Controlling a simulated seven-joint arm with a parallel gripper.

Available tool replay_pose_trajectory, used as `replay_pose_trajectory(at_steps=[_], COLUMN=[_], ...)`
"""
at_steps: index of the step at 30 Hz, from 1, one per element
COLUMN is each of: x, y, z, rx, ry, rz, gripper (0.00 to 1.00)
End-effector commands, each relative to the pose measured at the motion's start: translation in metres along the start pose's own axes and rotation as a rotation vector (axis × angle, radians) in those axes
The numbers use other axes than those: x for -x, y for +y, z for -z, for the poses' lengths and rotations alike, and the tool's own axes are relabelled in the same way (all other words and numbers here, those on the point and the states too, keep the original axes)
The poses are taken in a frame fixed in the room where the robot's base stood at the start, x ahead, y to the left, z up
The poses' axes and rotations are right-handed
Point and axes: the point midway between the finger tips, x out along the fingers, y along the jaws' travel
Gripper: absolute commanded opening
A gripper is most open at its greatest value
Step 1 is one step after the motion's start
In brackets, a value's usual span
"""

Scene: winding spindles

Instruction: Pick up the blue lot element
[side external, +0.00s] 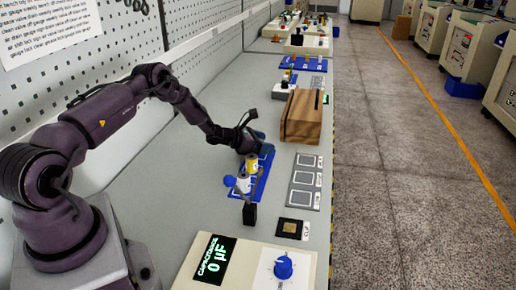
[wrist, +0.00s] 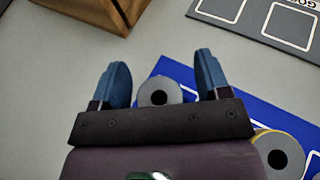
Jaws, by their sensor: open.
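A blue element (side external: 230,181) stands at the near end of a blue mat (side external: 262,184) in the side view, next to a white element (side external: 243,186) and a yellow one (side external: 252,164). My gripper (side external: 257,146) is over the far end of the mat, past the yellow element. In the wrist view my gripper (wrist: 164,80) is open. A pale ring-topped roll (wrist: 160,91) shows between its blue fingers; its side colour is hidden, and I cannot tell contact. A second ring-topped roll with a yellow side (wrist: 280,154) is at lower right on the mat (wrist: 228,88).
A wooden block (side external: 302,117) stands beyond the gripper on the right. A grey panel with framed squares (side external: 305,181) lies right of the mat. A small black block (side external: 250,213) and a capacitance meter (side external: 215,258) are nearer. Bare bench lies left of the mat.

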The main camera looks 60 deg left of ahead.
Motion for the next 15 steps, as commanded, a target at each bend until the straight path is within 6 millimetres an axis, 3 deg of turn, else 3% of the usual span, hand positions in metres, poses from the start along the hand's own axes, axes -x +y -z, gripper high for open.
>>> replay_pose_trajectory(at_steps=[2, 8, 11, 15], x=[0.0003, 0.0005, 0.0005, 0.0005], y=[0.0001, 0.0001, 0.0002, 0.0002], z=[-0.0001, -0.0001, -0.0005, -0.0005], rx=[0.000, 0.000, 0.000, 0.000], ry=[0.000, 0.000, -0.001, -0.001], rz=[0.000, 0.000, 0.000, 0.000], gripper=[0.65, 0.19, 0.11, 0.11])
